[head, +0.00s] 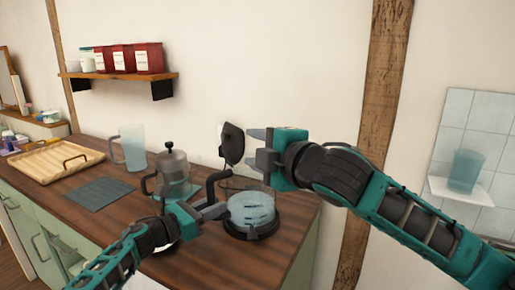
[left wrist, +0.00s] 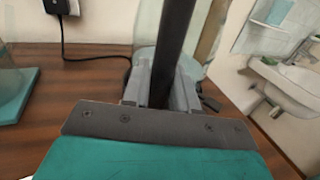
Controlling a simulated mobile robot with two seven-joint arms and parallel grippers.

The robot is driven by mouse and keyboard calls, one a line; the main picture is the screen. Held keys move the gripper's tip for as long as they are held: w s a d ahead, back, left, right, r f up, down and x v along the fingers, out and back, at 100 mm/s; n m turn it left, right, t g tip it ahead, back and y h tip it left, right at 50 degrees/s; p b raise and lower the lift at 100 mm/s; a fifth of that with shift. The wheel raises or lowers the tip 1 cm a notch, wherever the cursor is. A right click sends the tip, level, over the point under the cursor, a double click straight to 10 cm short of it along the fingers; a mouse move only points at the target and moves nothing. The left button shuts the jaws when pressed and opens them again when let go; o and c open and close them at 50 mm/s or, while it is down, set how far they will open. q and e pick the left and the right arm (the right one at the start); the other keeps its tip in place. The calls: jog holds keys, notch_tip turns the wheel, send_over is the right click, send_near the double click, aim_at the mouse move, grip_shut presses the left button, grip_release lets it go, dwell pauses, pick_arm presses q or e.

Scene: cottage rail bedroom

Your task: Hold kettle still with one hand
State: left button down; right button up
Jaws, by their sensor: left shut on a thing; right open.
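The glass kettle (head: 250,208) stands upright on its dark base near the right end of the wooden counter. Its black lid (head: 232,143) is raised open. My left gripper (head: 213,209) is shut on the kettle's black handle, left of the body. In the left wrist view the dark handle (left wrist: 176,45) rises between the fingertips (left wrist: 163,88), and part of the clear body shows behind. My right gripper (head: 260,148) is open and empty above the kettle, just right of the raised lid. I cannot tell whether it touches the lid.
A French press (head: 173,170) stands close left of my left gripper. A clear pitcher (head: 131,148), a dark mat (head: 98,194) and a wooden tray (head: 48,162) are farther left. The counter's right edge is near the kettle.

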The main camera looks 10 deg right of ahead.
pick_arm(q)
jog(key=c, duration=0.8)
grip_release()
jog(key=shift+a, duration=0.1)
